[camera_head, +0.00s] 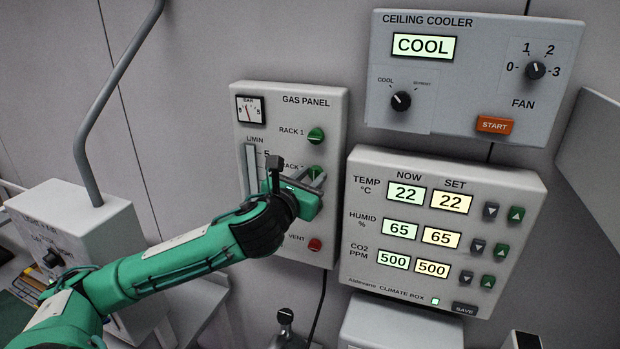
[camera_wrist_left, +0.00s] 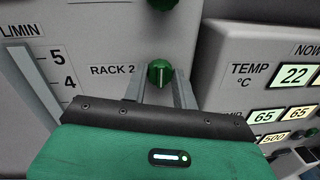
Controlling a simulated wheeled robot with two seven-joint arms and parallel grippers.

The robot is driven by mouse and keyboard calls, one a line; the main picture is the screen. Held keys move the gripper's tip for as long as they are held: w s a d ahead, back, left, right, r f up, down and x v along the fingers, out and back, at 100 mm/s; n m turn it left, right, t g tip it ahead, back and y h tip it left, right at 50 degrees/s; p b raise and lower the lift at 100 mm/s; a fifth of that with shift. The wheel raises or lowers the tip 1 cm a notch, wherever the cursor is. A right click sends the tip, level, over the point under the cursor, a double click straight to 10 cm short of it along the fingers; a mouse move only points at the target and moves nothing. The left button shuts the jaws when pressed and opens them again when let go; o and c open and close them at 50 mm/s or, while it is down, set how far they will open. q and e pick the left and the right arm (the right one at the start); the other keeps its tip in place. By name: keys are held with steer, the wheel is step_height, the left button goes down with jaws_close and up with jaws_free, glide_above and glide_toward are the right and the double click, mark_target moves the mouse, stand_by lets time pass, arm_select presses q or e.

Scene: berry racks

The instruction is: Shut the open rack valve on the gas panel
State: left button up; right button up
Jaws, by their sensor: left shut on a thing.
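The gas panel (camera_head: 256,222) is a pale upright box on the wall. Its green rack 1 knob (camera_head: 316,135) is in plain view. The green rack 2 knob (camera_head: 315,170) is partly hidden by my left gripper (camera_head: 317,180). In the left wrist view the rack 2 knob (camera_wrist_left: 159,74) sits between the two grey fingers, its white mark roughly upright. My left gripper is shut on this knob. A third rack knob, if there is one, is hidden behind the gripper. My right gripper is out of view.
A red vent button (camera_head: 315,245) is low on the panel, below the gripper. The climate box (camera_head: 357,262) stands close to the right, the ceiling cooler (camera_head: 385,55) above it. A white box with a grey pipe (camera_head: 95,130) is at left.

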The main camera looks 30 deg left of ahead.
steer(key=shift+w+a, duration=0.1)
arm_select(q)
steer(key=shift+f+n, duration=0.1)
steer(key=shift+n, duration=0.6)
steer(key=n+b, duration=0.1)
steer(key=n, duration=0.2)
steer(key=n+b, duration=0.1)
steer(key=n, duration=0.4)
steer(key=shift+f+t+y, duration=0.15)
steer(key=shift+t+y, duration=0.25)
steer(key=n+b, duration=0.1)
steer(key=n, duration=0.4)
steer(key=shift+y, duration=0.3)
steer(key=shift+n+y, duration=0.4)
steer(key=shift+n, duration=1.9)
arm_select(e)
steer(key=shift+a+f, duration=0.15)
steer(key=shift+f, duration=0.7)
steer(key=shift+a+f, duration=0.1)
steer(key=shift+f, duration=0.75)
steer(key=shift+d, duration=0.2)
arm_select(q)
steer(key=o, duration=1)
steer(key=shift+w, duration=0.1)
